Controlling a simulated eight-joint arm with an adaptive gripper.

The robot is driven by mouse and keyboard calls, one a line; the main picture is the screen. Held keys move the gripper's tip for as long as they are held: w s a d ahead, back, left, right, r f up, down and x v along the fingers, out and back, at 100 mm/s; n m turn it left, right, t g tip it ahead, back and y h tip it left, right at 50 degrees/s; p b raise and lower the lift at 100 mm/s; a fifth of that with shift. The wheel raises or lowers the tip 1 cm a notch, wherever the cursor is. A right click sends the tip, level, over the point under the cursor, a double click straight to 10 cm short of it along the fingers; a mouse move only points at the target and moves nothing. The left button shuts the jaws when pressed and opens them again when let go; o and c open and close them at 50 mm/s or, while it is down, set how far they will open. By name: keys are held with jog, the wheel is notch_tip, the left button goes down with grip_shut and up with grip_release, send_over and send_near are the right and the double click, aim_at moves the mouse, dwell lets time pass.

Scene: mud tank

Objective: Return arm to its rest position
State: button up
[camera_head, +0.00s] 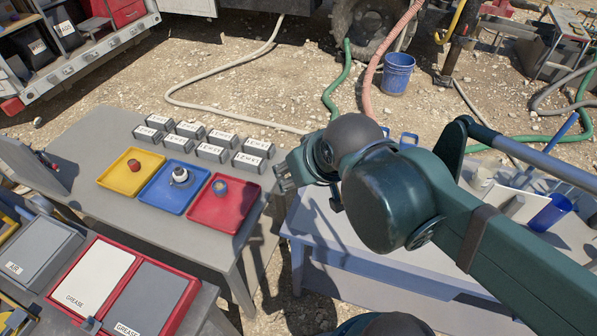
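My dark green arm reaches in from the lower right, over the light blue-grey table. My gripper (283,178) is at the arm's left end, beside the right edge of the grey table. Its fingers are small and seen at an angle, so I cannot tell whether they are open or shut. I see nothing clearly held in it. The arm is extended and bent, with a large round joint in the middle of the view.
The grey table (88,142) bears a yellow tray (118,183), a blue tray (158,203) and a red tray (207,221), each with a small item. Several labelled blocks (212,152) stand behind. The light blue table (340,240) is at right, with a blue cup (550,213).

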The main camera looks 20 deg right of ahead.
jog(key=shift+f, duration=0.15)
jog(key=shift+f+b, duration=1.9)
jog(key=shift+b, duration=0.1)
